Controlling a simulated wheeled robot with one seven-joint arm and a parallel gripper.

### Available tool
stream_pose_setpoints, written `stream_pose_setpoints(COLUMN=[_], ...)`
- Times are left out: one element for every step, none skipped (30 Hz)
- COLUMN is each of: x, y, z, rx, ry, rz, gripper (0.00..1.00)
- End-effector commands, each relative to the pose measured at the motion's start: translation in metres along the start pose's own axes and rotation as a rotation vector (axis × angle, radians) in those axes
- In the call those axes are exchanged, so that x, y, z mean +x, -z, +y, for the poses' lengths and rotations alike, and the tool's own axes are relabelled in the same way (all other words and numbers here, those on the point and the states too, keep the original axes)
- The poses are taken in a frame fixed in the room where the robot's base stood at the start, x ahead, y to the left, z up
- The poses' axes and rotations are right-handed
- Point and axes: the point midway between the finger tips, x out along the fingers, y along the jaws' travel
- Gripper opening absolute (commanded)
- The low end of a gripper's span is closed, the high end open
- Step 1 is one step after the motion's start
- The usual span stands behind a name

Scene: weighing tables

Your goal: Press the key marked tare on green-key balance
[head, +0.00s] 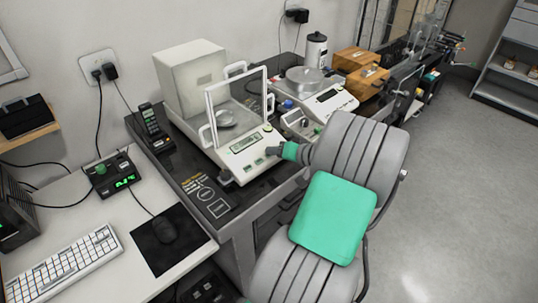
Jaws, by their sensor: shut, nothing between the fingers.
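A white balance (236,160) with a glass draft shield (238,92) stands on the dark weighing table. Its front panel has a greenish display (245,143) and a small round yellow-green key (268,127). The key markings are too small to read, so I cannot tell which is tare. My gripper (273,151), dark-tipped behind a green cuff, is shut and empty at the right front of this panel. I cannot tell whether it touches the panel.
A second balance (335,102) with a round pan stands behind, and a small device (299,122) beside it. A telephone (153,128), a box with green digits (115,175), a mouse (164,230) and a keyboard (64,268) lie left. Open floor (450,190) is at right.

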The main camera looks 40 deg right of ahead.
Motion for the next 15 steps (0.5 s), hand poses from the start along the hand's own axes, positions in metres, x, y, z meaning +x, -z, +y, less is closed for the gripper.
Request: stream_pose_setpoints(x=[0.000, 0.000, 0.000, 0.000, 0.000, -0.001, -0.001, -0.002, -0.004, -0.005, -0.007, -0.008, -0.010, -0.011, -0.011], y=[-0.001, -0.001, -0.001, -0.001, 0.000, 0.000, 0.001, 0.002, 0.003, 0.004, 0.005, 0.007, 0.007, 0.008, 0.008], z=[0.000, 0.000, 0.000, 0.000, 0.000, -0.001, -0.001, -0.002, -0.003, -0.004, -0.005, -0.006, -0.007, -0.008, -0.008], rx=[0.001, 0.001, 0.001, 0.001, 0.001, 0.001, 0.001, 0.001, 0.001, 0.001, 0.001, 0.001, 0.001, 0.001, 0.001], ry=[0.000, 0.000, 0.000, 0.000, 0.000, 0.000, 0.000, -0.001, -0.001, -0.001, -0.001, -0.001, -0.001, -0.001, -0.001], rz=[-0.001, -0.001, -0.001, -0.001, -0.001, -0.001, -0.001, -0.001, 0.000, 0.000, 0.000, 0.000, 0.000, 0.000, 0.000], gripper=[0.00, 0.00, 0.00, 0.00, 0.00, 0.00, 0.00, 0.00, 0.00, 0.00, 0.00, 0.00, 0.00, 0.00, 0.00])
